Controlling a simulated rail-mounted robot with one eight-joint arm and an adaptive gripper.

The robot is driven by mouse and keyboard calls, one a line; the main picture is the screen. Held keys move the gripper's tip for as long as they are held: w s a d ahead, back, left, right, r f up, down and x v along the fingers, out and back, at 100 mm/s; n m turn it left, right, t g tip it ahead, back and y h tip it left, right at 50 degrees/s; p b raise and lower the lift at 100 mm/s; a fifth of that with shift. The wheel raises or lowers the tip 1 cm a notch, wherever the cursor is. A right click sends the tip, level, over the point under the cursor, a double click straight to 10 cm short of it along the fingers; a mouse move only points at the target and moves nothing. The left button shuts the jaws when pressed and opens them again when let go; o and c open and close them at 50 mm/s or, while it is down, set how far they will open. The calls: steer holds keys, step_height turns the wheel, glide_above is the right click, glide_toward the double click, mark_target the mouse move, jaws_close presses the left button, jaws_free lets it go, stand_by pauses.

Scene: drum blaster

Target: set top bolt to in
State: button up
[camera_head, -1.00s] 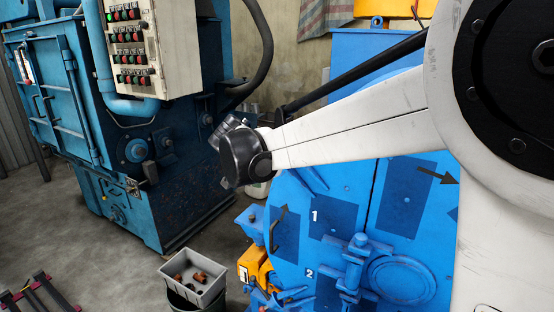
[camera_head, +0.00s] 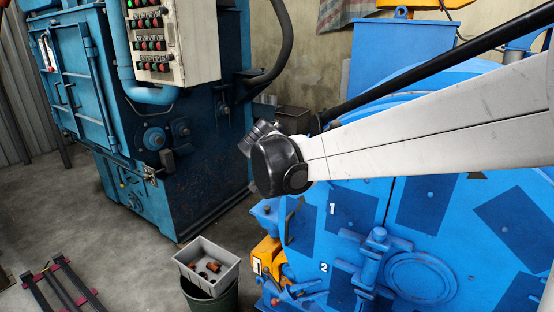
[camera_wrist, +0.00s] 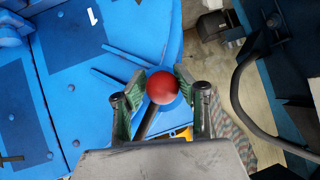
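The blue drum door (camera_head: 350,215) carries a white "1" high up and a white "2" lower down. I cannot tell for sure which part is the top bolt. In the wrist view, a red ball knob (camera_wrist: 162,88) sits on a dark rod (camera_wrist: 147,122) near the "1" on the blue door (camera_wrist: 100,110). My gripper (camera_wrist: 161,82) is open, with one finger on each side of the knob. Whether the fingers touch it is unclear. In the head view the fingers are hidden.
A grey tray (camera_head: 236,275) with small parts rests on a dark bin (camera_head: 221,301) left of the drum. A blue cabinet (camera_head: 150,130) with a button panel (camera_head: 167,42) stands at the left. A dark rack (camera_head: 62,290) lies on the floor. A hose (camera_wrist: 240,100) runs right of my gripper.

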steer(key=o, duration=0.4)
steer(key=shift+r, duration=0.1)
steer(key=v, duration=1.2)
steer(key=s+d+f+n+g+y, duration=0.2)
steer(key=s+d+f+n, duration=0.3)
steer(key=s+d, duration=0.7)
steer(key=s+f+n, duration=0.1)
steer(key=s+f, duration=0.1)
steer(key=s, duration=0.2)
steer(key=s+d+f+y, duration=0.1)
steer(key=s+f, duration=0.2)
steer(key=s, duration=0.2)
steer(key=s+d+f+n+y, duration=0.1)
steer(key=s+f, duration=0.2)
steer(key=s, duration=0.2)
steer(key=shift+s+n+g, duration=0.1)
steer(key=shift+n+g, duration=0.2)
steer(key=shift+g, duration=0.1)
